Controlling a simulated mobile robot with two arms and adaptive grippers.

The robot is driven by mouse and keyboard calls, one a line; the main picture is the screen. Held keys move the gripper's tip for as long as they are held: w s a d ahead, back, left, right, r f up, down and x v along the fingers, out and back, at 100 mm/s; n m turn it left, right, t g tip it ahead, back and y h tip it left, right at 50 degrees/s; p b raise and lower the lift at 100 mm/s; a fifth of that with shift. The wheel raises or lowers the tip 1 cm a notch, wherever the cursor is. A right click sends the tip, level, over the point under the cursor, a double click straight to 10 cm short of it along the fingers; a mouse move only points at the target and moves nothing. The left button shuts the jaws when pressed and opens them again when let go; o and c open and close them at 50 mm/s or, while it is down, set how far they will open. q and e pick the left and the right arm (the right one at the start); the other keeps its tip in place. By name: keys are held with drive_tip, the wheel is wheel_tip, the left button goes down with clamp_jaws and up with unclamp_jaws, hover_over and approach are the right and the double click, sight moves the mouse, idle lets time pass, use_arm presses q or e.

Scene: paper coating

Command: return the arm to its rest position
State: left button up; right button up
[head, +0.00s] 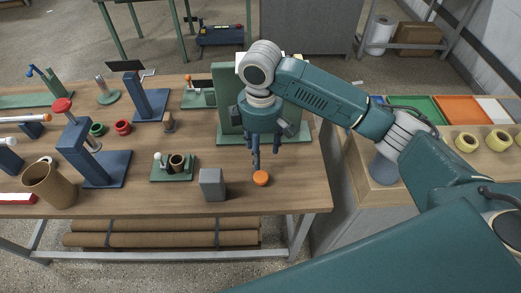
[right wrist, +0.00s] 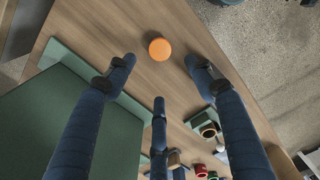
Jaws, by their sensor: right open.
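My right arm (head: 340,95) reaches in from the right of the head view, with its teal and white links bent over the table. My right gripper (head: 264,160) hangs fingers down above the wooden table (head: 225,150), in front of the green stand (head: 228,85). Its fingers are apart and hold nothing in the right wrist view (right wrist: 160,85). An orange round piece (head: 261,178) lies on the table just below the fingertips in the head view; it also shows between the fingers in the right wrist view (right wrist: 159,49). My left gripper is not in view.
A grey block (head: 212,185) stands left of the orange piece. A small green fixture (head: 174,168), blue stands (head: 90,150) and a brown cup (head: 48,185) fill the left. At the right, a side bench holds coloured trays (head: 460,108) and yellow rolls (head: 466,142).

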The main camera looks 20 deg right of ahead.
drive_tip(key=s+a+f+m+t+y, duration=0.2)
drive_tip(key=s+a+f+m+y, duration=0.1)
drive_tip(key=s+a+f, duration=0.7)
drive_tip(key=s+d+f+m+t+h, duration=0.25)
drive_tip(key=s+d+m, duration=0.45)
drive_tip(key=s+d, duration=0.7)
wheel_tip(320, 180, down, 30)
drive_tip(key=s+g+b, duration=0.1)
drive_tip(key=g+b, duration=0.1)
drive_tip(key=b, duration=0.2)
drive_tip(key=s+d+f+g+b, duration=0.1)
drive_tip(key=s+d+f, duration=0.3)
drive_tip(key=s+f, duration=1.2)
wheel_tip(320, 180, down, 2)
drive_tip(key=shift+s+f+n+b, duration=0.1)
drive_tip(key=shift+s+n+b, duration=0.25)
drive_tip(key=shift+b, duration=0.55)
